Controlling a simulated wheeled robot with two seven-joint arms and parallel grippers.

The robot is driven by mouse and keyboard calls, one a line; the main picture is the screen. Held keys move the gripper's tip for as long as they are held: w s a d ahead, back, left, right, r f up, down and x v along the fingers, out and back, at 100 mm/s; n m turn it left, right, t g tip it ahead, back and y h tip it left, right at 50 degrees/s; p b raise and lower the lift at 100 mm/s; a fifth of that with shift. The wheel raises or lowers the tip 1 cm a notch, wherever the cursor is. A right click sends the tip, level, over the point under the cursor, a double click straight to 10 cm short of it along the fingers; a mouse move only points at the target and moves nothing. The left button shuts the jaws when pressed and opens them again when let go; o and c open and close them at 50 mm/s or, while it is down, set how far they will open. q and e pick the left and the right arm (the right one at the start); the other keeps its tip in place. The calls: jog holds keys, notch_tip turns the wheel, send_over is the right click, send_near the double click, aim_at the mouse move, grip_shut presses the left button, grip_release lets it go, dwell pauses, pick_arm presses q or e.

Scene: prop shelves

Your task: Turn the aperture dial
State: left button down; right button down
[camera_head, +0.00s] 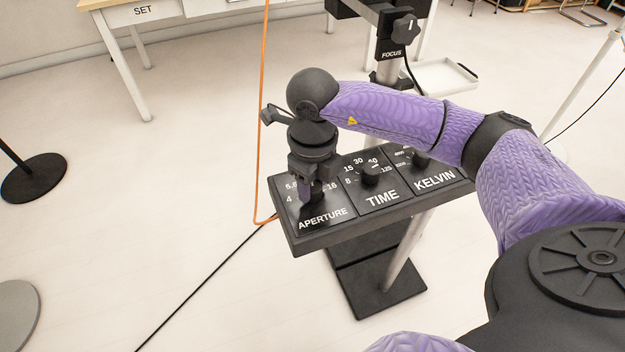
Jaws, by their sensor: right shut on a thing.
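The black control panel (345,226) stands on a post and is tilted toward me. It carries three dials in a row, labelled APERTURE, TIME and KELVIN. My right gripper (309,197) points down onto the APERTURE section at the panel's left end and is shut on the aperture dial. The gripper's fingers hide most of that dial, so its pointer cannot be read. The numbers 5.6, 4 and 16 show around it. The TIME dial (371,174) and the KELVIN dial (420,158) are untouched by the gripper. My left gripper is not in view.
An orange cable (261,120) hangs just left of the panel. A black FOCUS knob (405,28) sits on a stand behind. A white table (140,14) marked SET is at the back left. A white tray (440,76) lies behind my right arm. The floor at left is mostly clear.

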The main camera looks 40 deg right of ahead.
aim_at(312, 185)
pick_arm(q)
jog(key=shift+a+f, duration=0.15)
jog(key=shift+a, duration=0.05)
pick_arm(e)
jog(key=shift+n, duration=1.1)
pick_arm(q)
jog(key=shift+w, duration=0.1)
pick_arm(e)
jog(key=shift+n, duration=0.3)
jog(key=shift+c, duration=1.2)
grip_release()
pick_arm(q)
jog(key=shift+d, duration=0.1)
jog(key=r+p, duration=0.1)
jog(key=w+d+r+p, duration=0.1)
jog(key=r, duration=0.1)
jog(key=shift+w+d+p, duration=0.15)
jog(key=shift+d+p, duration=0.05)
jog(key=shift+p, duration=0.2)
pick_arm(e)
notch_tip(312, 185, up, 10)
